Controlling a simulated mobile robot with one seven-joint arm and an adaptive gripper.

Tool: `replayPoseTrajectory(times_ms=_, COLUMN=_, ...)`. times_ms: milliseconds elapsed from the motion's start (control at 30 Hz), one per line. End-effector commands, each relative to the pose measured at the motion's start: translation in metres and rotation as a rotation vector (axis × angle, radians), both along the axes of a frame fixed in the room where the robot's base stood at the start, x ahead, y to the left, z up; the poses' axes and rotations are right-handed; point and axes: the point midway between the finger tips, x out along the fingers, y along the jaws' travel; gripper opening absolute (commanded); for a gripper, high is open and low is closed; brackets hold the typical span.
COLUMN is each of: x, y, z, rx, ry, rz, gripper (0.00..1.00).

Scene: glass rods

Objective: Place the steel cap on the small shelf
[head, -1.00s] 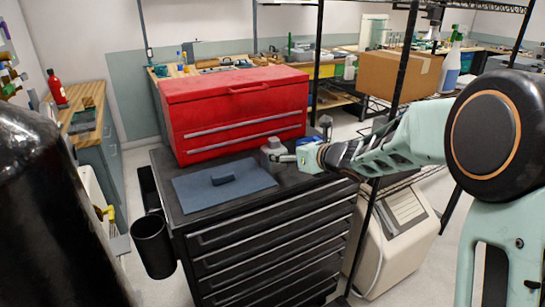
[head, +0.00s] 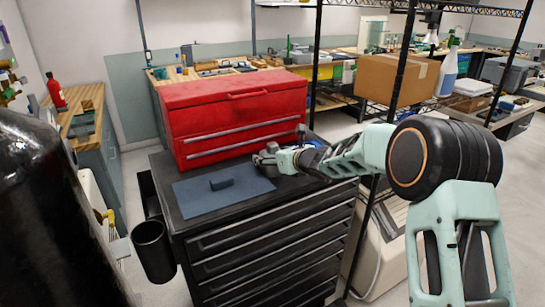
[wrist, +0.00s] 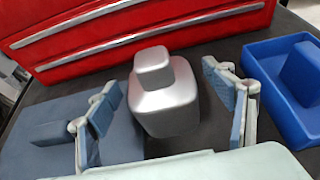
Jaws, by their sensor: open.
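The steel cap (wrist: 170,105) is a silver, rounded block with a smaller square knob on top. It stands upright on the dark top of the tool cabinet, beside the blue-grey mat. My gripper (wrist: 168,102) is open, with one blue-padded finger on each side of the cap and visible gaps between. In the head view my gripper (head: 272,161) is low over the cabinet top, and the cap is largely hidden there. I cannot tell which surface is the small shelf; a wire rack (head: 398,84) stands at the right.
The red toolbox (head: 235,110) stands close behind the cap. A dark block (head: 222,183) lies on the mat (head: 200,204). A blue tray (wrist: 277,95) holding a blue block is right of the gripper. A cardboard box (head: 395,78) occupies part of the rack.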

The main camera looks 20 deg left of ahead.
Motion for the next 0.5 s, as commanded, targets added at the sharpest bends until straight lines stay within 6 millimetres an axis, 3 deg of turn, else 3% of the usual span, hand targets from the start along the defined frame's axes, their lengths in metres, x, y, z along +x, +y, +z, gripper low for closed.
replayPoseTrajectory(times_ms=333, x=0.0031, y=0.0034, z=-0.002, rx=0.0, ry=0.0, rz=0.0, gripper=0.74)
replayPoseTrajectory(times_ms=500, x=0.0031, y=0.0033, z=-0.002, rx=0.0, ry=0.0, rz=0.0, gripper=0.56)
